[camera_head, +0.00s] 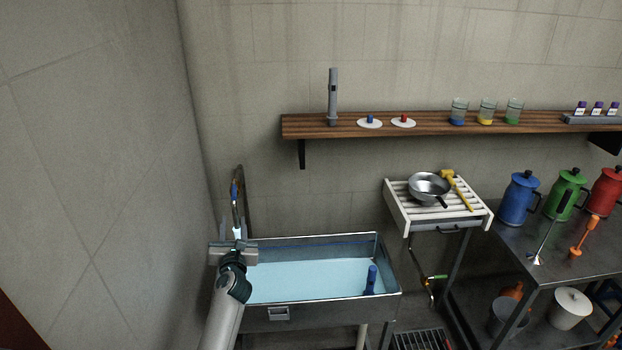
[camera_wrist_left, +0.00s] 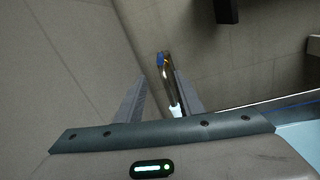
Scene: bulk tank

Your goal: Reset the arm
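My left gripper (camera_head: 238,230) is at the left end of the bulk tank (camera_head: 290,316), fingers pointing toward the back wall. The left wrist view shows the two fingers of the same gripper (camera_wrist_left: 158,98) spread apart. A thin curved pipe with a blue part (camera_head: 235,192) stands behind it, and a pale tip shows in the gap between the fingers; the pipe also shows in the left wrist view (camera_wrist_left: 161,60). I cannot tell how far the tip is from the fingers, but neither finger seems closed on it. My right gripper is out of view.
Pale blue liquid fills the tank, with a blue upright piece (camera_head: 371,280) inside. A slatted rack (camera_head: 398,205) holds a metal pan (camera_head: 429,187) and yellow mallet (camera_head: 455,187). A wooden shelf (camera_head: 430,124) is above. Coloured jugs (camera_head: 519,198) stand on a right-hand table (camera_head: 515,262).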

